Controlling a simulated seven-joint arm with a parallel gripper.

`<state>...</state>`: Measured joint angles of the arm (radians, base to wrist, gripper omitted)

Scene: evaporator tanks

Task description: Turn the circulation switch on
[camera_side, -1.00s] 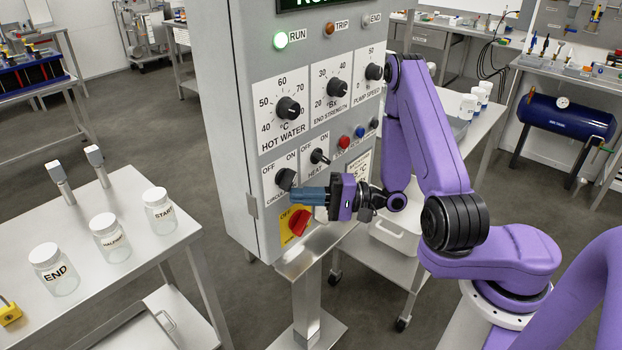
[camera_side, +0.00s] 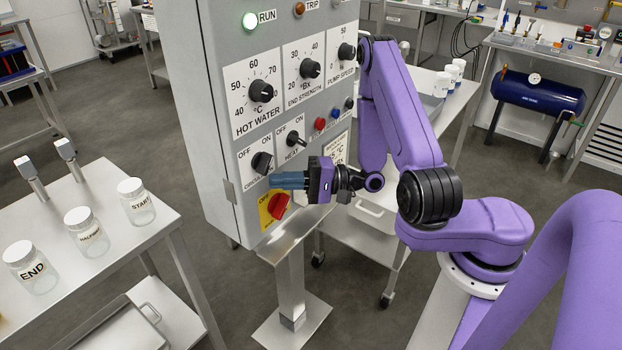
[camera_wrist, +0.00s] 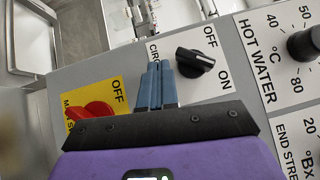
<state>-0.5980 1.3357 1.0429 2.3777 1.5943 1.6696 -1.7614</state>
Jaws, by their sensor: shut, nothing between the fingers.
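The circulation switch is a black rotary knob (camera_side: 262,162) on the grey panel in the side view. In the wrist view its knob (camera_wrist: 195,62) stands on a white plate marked OFF and ON, with its white mark between the two words, nearer ON. My gripper (camera_side: 273,180) is shut and empty. Its blue fingers point at the panel just below the switch. In the wrist view the closed fingertips (camera_wrist: 157,68) are beside the knob on its left, and they partly cover the switch's name. Whether they touch the knob I cannot tell.
A red main switch (camera_side: 278,205) on a yellow plate is just below my fingers. The heat switch (camera_side: 294,139) is to the upper right, and the hot water dial (camera_side: 261,90) is above. A green RUN lamp (camera_side: 250,21) is lit.

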